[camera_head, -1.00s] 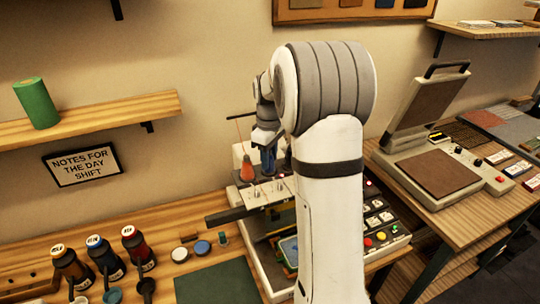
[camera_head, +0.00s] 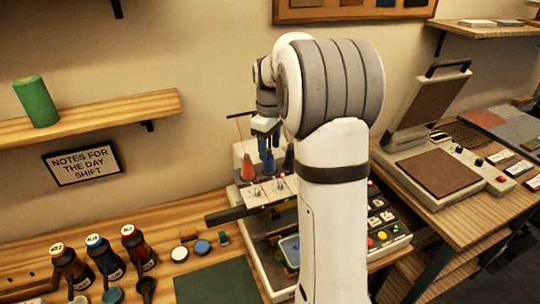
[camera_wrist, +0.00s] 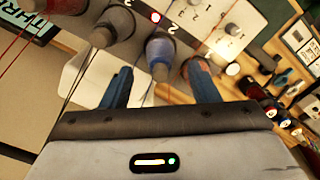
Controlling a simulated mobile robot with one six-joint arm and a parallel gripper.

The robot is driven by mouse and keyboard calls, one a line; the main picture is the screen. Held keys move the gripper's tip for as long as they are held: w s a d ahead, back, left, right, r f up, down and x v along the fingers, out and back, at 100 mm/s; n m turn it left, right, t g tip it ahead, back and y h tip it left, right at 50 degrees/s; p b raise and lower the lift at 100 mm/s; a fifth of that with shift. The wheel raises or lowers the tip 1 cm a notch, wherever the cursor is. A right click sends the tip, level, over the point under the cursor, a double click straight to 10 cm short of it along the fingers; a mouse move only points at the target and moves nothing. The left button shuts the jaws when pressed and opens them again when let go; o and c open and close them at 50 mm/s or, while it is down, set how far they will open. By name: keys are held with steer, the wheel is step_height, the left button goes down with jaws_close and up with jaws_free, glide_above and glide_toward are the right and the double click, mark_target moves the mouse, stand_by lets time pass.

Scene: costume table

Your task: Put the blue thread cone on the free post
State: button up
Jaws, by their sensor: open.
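The blue thread cone (camera_head: 268,166) stands upright in the row on top of the embroidery machine, between an orange cone (camera_head: 248,169) and a dark grey cone (camera_head: 288,161). In the wrist view the blue cone (camera_wrist: 160,52) is centred ahead of my fingers. My gripper (camera_head: 268,148) is open just above the blue cone, with nothing held. In the wrist view its blue fingers (camera_wrist: 160,86) are spread to either side, and the orange cone (camera_wrist: 195,72) is close by the right finger. The grey cone (camera_wrist: 114,24) is on the left. Any post under the blue cone is hidden.
The machine's control panel (camera_head: 382,220) is at right, partly behind my arm. Ink bottles (camera_head: 105,255) and small lids stand on the bench at left. Another cone (camera_wrist: 66,4) is at the wrist view's top edge. Thin threads run near the cones.

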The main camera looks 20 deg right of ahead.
step_height(320, 180, up, 8)
steer(key=shift+f+b, duration=0.15)
steer(key=shift+b, duration=0.15)
steer(key=s+a+m+t, duration=0.1)
steer(key=s+a+m, duration=0.1)
steer(key=s+a, duration=0.35)
steer(key=s+a+m+t, duration=0.1)
steer(key=s+a+m, duration=0.15)
steer(key=s, duration=0.65)
steer(key=s+a+f+m, duration=0.1)
steer(key=s+f, duration=0.2)
steer(key=s, duration=0.3)
steer(key=s+a+f+m+t, duration=0.1)
steer(key=s+a+f, duration=0.1)
steer(key=s, duration=0.5)
steer(key=shift+a+f+m+t, duration=0.25)
steer(key=shift+f+m+t, duration=0.1)
steer(key=shift+f, duration=0.55)
